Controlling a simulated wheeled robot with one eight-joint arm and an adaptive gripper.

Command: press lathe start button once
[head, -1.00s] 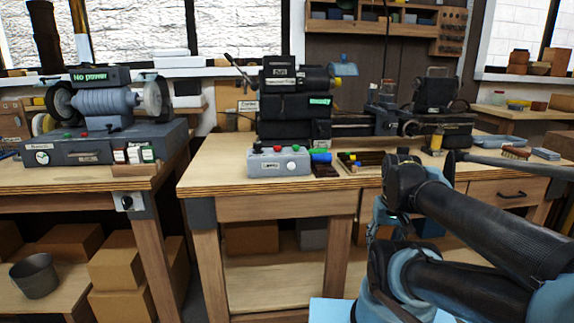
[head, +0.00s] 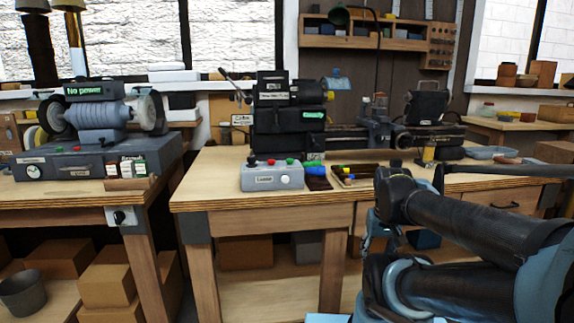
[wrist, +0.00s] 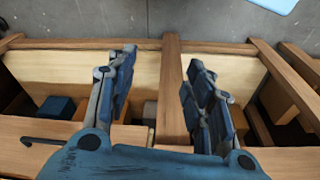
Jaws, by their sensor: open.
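The lathe (head: 290,120) stands on the middle wooden bench in the head view, with a small lit green display on its dark headstock. In front of it sits a grey control box (head: 272,179) with a black knob, a red button (head: 271,162) and a green button (head: 289,161) on top. The box's front label is too small to read surely. My gripper (wrist: 160,62) is open and empty in the wrist view, pointing down over the bench's wooden frame and lower shelf. In the head view my arm is at the right, and the fingers are largely hidden. The gripper is apart from the box.
A bench grinder (head: 97,128) marked "No power" stands on the left bench. A small tray (head: 356,182) and coloured pieces lie right of the control box. Cardboard boxes (head: 246,252) sit under the bench. The bench's front edge lies between my arm and the box.

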